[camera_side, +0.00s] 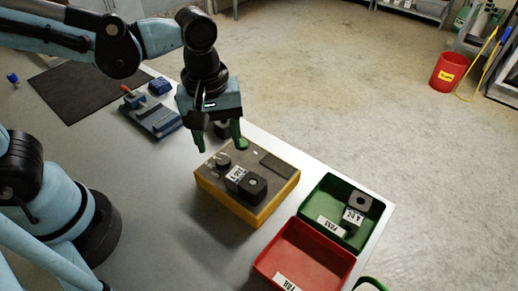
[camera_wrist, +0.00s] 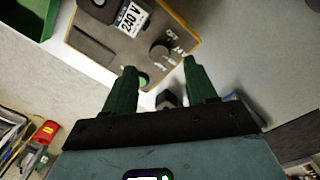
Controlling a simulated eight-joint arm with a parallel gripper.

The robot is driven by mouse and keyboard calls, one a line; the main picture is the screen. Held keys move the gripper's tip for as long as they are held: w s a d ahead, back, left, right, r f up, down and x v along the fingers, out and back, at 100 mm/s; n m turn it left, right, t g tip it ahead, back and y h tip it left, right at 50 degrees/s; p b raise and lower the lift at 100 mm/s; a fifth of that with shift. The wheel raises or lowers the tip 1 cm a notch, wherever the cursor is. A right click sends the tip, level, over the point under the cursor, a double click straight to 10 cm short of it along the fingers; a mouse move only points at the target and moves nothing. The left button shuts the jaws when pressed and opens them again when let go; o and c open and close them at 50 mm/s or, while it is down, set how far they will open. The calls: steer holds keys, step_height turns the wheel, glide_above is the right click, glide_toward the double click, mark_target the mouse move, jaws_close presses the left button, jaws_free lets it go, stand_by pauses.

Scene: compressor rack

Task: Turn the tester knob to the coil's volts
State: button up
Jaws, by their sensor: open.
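The tester (camera_side: 208,190) is a yellow box with a grey top on the bench; it fills the upper middle of the wrist view (camera_wrist: 95,47). Its round dark knob (camera_side: 222,162) also shows in the wrist view (camera_wrist: 160,50), with small marks beside it that are too small to read surely. A black coil (camera_side: 256,188) sits on the tester; its white label reads 240 V in the wrist view (camera_wrist: 131,17). My gripper (camera_side: 219,140) is open and empty, above the tester's knob end. In the wrist view its green fingers (camera_wrist: 159,68) point toward the knob, apart from it.
A green PASS tray (camera_side: 318,196) holds another labelled coil (camera_side: 354,213). A red FAIL tray (camera_side: 300,250) beside it looks empty. A dark block (camera_wrist: 168,98) is near my fingers. A blue fixture (camera_side: 152,118) and dark mat (camera_side: 85,88) lie at the back left.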

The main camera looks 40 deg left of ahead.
mark_target(223, 160)
steer(key=shift+d+f, duration=0.1)
steer(key=shift+f, duration=2.55)
steer(key=shift+c, duration=0.3)
steer(key=c, duration=1)
